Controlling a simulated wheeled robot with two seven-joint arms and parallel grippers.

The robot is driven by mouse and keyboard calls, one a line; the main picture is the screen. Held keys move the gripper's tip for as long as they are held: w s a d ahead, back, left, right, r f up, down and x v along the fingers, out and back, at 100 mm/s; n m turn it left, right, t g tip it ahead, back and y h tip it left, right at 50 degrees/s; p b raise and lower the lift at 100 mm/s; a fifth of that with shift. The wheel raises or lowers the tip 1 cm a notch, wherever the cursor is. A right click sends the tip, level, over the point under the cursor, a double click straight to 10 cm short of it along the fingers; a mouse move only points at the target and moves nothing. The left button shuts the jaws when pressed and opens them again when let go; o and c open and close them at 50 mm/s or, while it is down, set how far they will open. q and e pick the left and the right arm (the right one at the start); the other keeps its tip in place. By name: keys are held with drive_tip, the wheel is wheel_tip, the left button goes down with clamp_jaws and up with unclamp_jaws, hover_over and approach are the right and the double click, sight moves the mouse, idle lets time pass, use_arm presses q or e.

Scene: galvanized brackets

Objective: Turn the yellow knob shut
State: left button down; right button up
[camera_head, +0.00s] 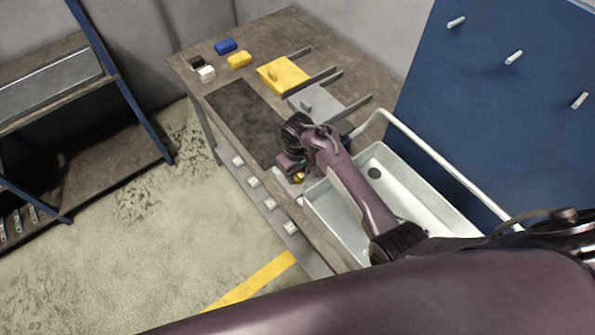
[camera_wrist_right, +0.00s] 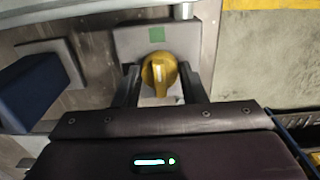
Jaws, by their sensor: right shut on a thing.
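The yellow knob (camera_wrist_right: 158,75) shows in the middle of the right wrist view, round with a raised grip and a white line running roughly up and down. It sits on a pale grey plate (camera_wrist_right: 127,38) with a green square mark (camera_wrist_right: 157,35) above the knob. My right gripper (camera_wrist_right: 160,86) has one dark finger on each side of the knob and is shut on it. In the head view only a small yellow bit of the knob (camera_head: 299,177) shows beside my right gripper (camera_head: 293,170), at the bench's front edge. My left gripper is not in view.
A white basin (camera_head: 420,205) with a pale rail lies right of my right arm. The bench (camera_head: 215,62) holds yellow, blue, black and white blocks and a yellow plate (camera_head: 283,75). A blue panel with pegs (camera_head: 480,90) stands behind. A shelf (camera_head: 110,165) stands left, with open floor between.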

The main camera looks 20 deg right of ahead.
drive_tip(key=shift+n, duration=0.4)
drive_tip(key=n, duration=0.4)
drive_tip(key=shift+n, duration=0.4)
drive_tip(key=n, duration=0.3)
drive_tip(key=shift+n, duration=0.3)
drive_tip(key=n, duration=0.5)
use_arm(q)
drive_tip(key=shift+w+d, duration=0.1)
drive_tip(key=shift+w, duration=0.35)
use_arm(e)
drive_tip(key=shift+n, duration=1.9)
drive_tip(key=o, duration=1)
drive_tip(key=shift+a, duration=0.1)
